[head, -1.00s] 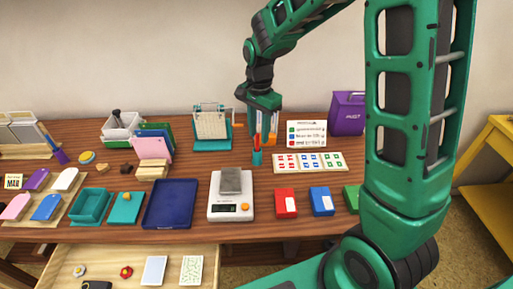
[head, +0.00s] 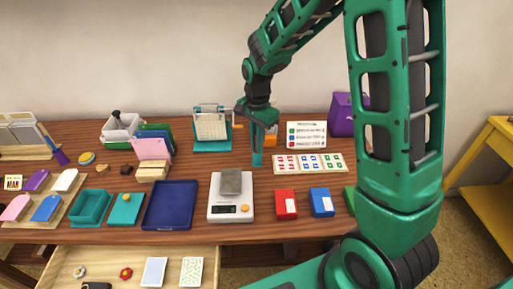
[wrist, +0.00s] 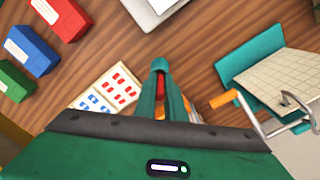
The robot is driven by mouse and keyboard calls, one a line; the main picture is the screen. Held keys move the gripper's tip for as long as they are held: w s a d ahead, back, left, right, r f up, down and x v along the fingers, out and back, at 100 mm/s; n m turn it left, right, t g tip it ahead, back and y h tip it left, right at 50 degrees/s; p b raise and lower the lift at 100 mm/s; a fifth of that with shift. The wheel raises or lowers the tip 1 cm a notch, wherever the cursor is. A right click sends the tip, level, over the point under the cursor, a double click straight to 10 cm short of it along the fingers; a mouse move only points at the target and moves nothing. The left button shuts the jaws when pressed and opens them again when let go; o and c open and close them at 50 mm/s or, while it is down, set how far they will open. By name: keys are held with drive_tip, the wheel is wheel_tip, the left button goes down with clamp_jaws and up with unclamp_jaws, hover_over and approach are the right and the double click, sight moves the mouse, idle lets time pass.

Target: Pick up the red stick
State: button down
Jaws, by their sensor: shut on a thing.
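My gripper (head: 258,147) points straight down over the back middle of the table, in front of the orange object. In the wrist view its green fingers (wrist: 162,88) are close together, with a narrow strip of the red stick (wrist: 160,86) showing between them. The gripper is shut on the red stick. In the head view the stick is hidden by the fingers. A small teal holder (head: 257,159) is directly below the fingertips; I cannot tell whether the stick's lower end is still in it.
A teal stand with a cream grid (head: 212,128) is left of the gripper. A stamped card (head: 310,163), a sign (head: 306,134) and a purple bag (head: 346,116) are right. A scale (head: 231,197), red box (head: 286,203) and blue box (head: 321,202) stand in front.

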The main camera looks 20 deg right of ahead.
wheel_tip(320, 180, up, 10)
drive_tip(key=shift+r, duration=0.1)
idle(0.4)
idle(0.4)
